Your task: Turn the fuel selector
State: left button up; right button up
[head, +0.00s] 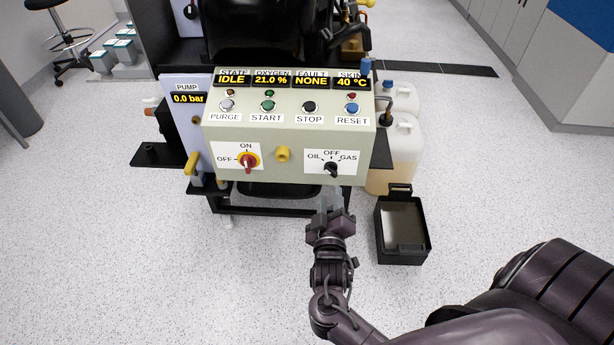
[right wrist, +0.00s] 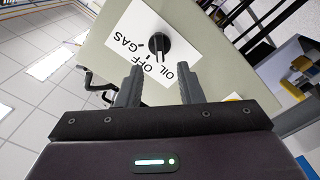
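The fuel selector (head: 331,169) is a black knob on a white plate marked OIL, OFF and GAS, at the lower right of the control panel (head: 228,124). It also shows in the right wrist view (right wrist: 159,44), with a pale pointer line on its face. I cannot tell exactly which label it points at. My right gripper (head: 331,196) is just below and in front of the knob. In the right wrist view its two fingers (right wrist: 160,84) are spread apart with nothing between them, and the knob lies beyond their tips, apart from them. My left gripper is not in view.
A red and yellow ON/OFF switch (head: 248,161) and a yellow knob (head: 283,154) sit left of the selector. Buttons and displays line the panel above; STATE reads IDLE. An open black bin (head: 402,259) and pale jugs (head: 404,150) stand right. The floor in front is clear.

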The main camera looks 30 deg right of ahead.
aim_at(331, 174)
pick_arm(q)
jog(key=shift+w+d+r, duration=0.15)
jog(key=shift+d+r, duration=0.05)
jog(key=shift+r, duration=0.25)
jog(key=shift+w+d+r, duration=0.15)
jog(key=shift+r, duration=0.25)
pick_arm(e)
jog(key=x, duration=0.7)
jog(key=shift+d, duration=0.1)
grip_shut()
